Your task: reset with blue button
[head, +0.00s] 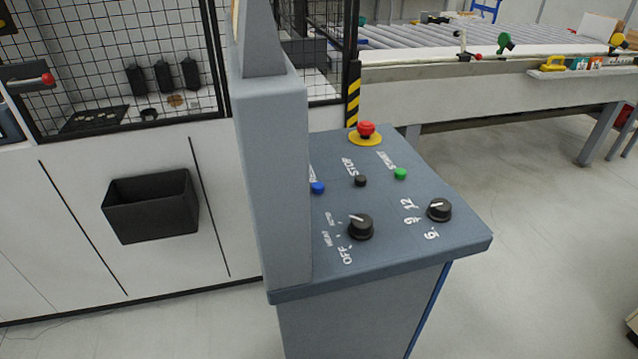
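The blue button (318,188) is a small round knob on the sloped grey-blue control panel (455,238). It sits at the left of a row, close beside the tall grey upright (270,185), which partly hides its label. A black stop button (361,181) and a green start button (400,174) are to its right. No gripper shows in the head view.
A red emergency stop (366,129) on a yellow base and two black rotary knobs (361,227) share the panel. A black bin (152,206) hangs on the white machine front. A roller conveyor (440,38) stands behind. Open floor (545,270) lies right of the panel.

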